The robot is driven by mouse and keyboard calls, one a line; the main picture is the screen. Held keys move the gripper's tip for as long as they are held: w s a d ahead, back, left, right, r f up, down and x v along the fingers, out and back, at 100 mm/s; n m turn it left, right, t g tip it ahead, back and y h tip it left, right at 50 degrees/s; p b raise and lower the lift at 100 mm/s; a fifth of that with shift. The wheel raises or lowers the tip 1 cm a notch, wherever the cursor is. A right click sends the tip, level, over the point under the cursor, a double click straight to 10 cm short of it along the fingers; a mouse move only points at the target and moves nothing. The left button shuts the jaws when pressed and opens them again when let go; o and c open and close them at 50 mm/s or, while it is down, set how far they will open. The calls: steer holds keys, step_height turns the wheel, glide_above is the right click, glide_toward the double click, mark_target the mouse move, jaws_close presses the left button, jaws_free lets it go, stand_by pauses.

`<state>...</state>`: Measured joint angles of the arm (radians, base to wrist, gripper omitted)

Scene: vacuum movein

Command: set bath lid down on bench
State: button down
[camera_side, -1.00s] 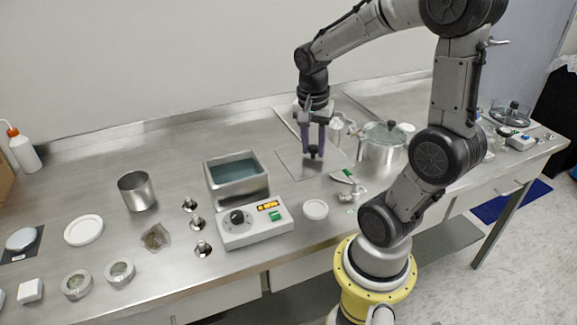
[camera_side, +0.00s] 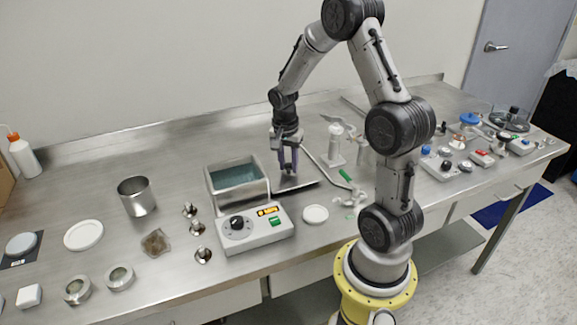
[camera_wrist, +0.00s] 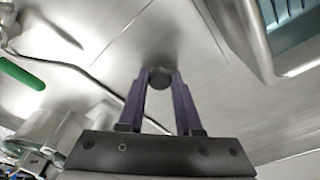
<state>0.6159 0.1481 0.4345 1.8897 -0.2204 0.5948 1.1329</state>
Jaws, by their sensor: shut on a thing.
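The water bath (camera_side: 238,190) is an open steel tank with bluish water, behind its control box. The bath lid (camera_side: 300,186) is a thin flat steel plate, right beside the bath and off its opening. My gripper (camera_side: 288,172) points down with its purple fingers shut on the lid's dark knob. In the wrist view the knob (camera_wrist: 159,77) sits between the fingertips, with the plate's grey surface around it. The lid is low over the bench (camera_side: 110,167); I cannot tell whether it touches. The bath's corner (camera_wrist: 285,62) shows at the upper right there.
The control box (camera_side: 254,230) stands in front of the bath, with a white disc (camera_side: 315,214) to its right. A steel beaker (camera_side: 137,196) is at left; the back left bench is clear.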

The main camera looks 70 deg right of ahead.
mark_target(286, 177)
steer(key=shift+f, duration=0.4)
steer(key=shift+f, duration=0.1)
steer(key=c, duration=0.6)
jaws_free()
step_height(286, 177, up, 12)
steer(key=a, duration=0.2)
steer(key=s+a+r+n+t, duration=0.1)
steer(key=s+a+r+n, duration=0.1)
steer(key=a+r+n, duration=0.3)
steer(key=s+a+r+n+t, duration=0.1)
steer(key=s+a+n+t, duration=0.15)
steer(key=a, duration=0.45)
steer(key=s+a+n+t+y, duration=0.1)
steer(key=s+a+n+t, duration=0.1)
steer(key=s+a+n, duration=0.6)
steer(key=shift+a+r+n+y, duration=0.4)
steer(key=shift+a+n, duration=0.5)
steer(key=shift+n, duration=0.35)
